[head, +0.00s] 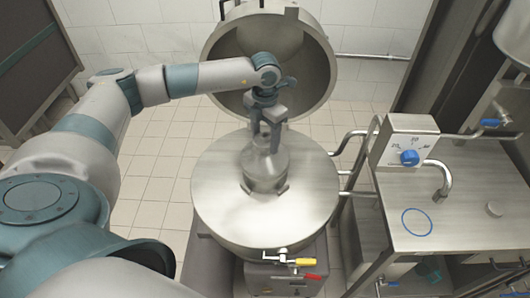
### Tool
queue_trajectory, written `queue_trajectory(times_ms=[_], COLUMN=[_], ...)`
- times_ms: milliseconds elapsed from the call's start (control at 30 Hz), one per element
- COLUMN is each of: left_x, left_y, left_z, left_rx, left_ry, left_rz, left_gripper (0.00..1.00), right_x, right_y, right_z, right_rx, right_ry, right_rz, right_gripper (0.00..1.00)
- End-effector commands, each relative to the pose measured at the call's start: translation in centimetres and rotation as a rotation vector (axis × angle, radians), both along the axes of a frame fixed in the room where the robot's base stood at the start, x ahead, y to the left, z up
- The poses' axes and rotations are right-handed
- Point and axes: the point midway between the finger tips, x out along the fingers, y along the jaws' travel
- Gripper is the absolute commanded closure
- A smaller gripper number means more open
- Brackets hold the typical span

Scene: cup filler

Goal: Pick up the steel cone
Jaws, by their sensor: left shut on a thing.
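The steel cone (265,166) is a shiny metal piece with a narrow neck at the top and a wide lower part. It is at the middle of the round steel kettle top (225,205). My left gripper (266,128) comes down from above and is shut on the neck of the cone. The cone looks upright. I cannot tell whether its base touches the surface under it. My right gripper is not in view.
The kettle's open lid (225,48) stands behind my left gripper. To the right is a steel counter (462,225) with a control box (405,150), a curved tap (442,180) and a blue ring mark (417,222). Yellow and red valve handles (297,262) stick out at the kettle's front.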

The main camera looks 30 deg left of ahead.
Motion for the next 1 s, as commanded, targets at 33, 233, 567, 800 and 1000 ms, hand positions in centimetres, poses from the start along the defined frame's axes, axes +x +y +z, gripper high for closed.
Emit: queue_trajectory(times_ms=[33,233,567,800,1000], left_x=[0.1,0.1,0.2,1.0,2.8], left_y=[0.0,0.0,0.0,-1.6,-4.8], left_z=[0.2,0.2,1.9,4.8,7.0], left_rx=[-0.001,-0.001,-0.002,-0.004,-0.004], left_ry=[-0.003,-0.003,-0.007,-0.006,-0.006], left_rz=[0.001,0.001,0.001,-0.003,-0.004], left_gripper=[1.0,1.0,1.0,1.0,1.0], right_x=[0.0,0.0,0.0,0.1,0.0], right_y=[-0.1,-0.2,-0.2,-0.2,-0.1], right_z=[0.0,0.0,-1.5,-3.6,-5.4], right_rx=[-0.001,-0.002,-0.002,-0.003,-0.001], right_ry=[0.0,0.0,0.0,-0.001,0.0], right_rz=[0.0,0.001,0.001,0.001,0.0], right_gripper=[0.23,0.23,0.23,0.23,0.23])
